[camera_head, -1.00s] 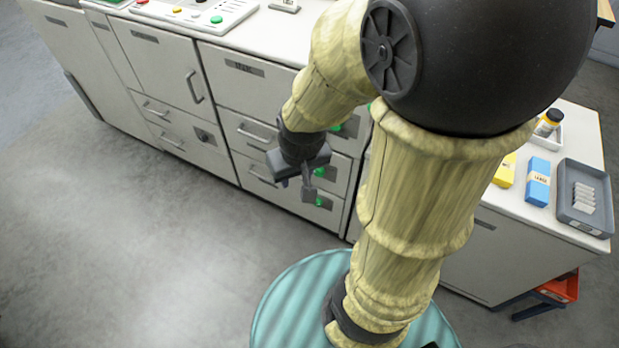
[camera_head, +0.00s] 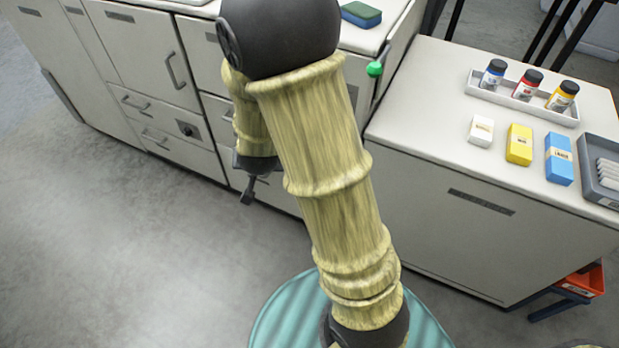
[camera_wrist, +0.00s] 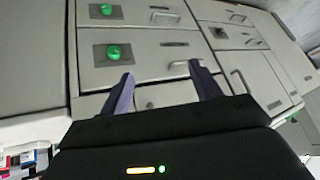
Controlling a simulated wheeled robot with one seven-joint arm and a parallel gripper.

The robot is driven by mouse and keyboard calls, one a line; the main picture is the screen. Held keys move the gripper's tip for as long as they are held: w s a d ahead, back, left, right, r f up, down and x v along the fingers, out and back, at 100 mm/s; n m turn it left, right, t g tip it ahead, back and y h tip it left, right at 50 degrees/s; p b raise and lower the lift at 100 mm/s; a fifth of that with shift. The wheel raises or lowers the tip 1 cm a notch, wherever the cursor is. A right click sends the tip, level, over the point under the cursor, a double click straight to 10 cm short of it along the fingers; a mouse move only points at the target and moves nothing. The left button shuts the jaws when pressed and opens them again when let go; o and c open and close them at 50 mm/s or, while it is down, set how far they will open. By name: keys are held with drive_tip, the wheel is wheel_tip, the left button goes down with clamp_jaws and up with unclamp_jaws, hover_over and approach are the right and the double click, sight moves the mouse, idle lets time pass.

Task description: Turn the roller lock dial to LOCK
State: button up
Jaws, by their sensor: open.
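A dark round dial on a small plate (camera_head: 187,129) is on the pale cabinet front, left of my arm. A similar dark knob (camera_wrist: 220,32) shows in the upper part of the wrist view. Green knobs on dark plates (camera_wrist: 112,52) sit on the drawer fronts left of my fingers. I cannot read any label to tell which is the roller lock dial. My gripper (camera_head: 249,190) (camera_wrist: 162,75) is open and empty, before the drawers and apart from all knobs. My arm hides part of the drawer fronts in the head view.
Bar handles (camera_head: 174,72) stick out from the cabinet doors and drawers. A side bench (camera_head: 415,100) at right holds bottles in a tray (camera_head: 522,97), coloured boxes (camera_head: 519,145) and a grey tray (camera_head: 590,150). An orange bin (camera_head: 578,283) stands low at right. The floor at left is clear.

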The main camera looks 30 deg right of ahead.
drive_tip(key=w+d+f+m+t+h+b, duration=0.1)
drive_tip(key=d+f+m+t+h+b, duration=0.1)
drive_tip(key=f+h+b, duration=0.4)
drive_tip(key=w+d+f+m+t+h+b, duration=0.1)
drive_tip(key=d+f+m+h+b, duration=0.2)
drive_tip(key=f+b, duration=1.2)
wheel_tip(320, 180, down, 4)
drive_tip(key=d+h, duration=0.1)
drive_tip(key=h, duration=0.2)
drive_tip(key=shift+f+t+h, duration=0.25)
drive_tip(key=shift+t+h, duration=0.15)
drive_tip(key=b+x, duration=0.4)
drive_tip(key=x, duration=1.3)
drive_tip(key=shift+w+b, duration=0.2)
drive_tip(key=shift+b, duration=0.1)
drive_tip(key=shift+d, duration=0.15)
drive_tip(key=shift+c, duration=0.4)
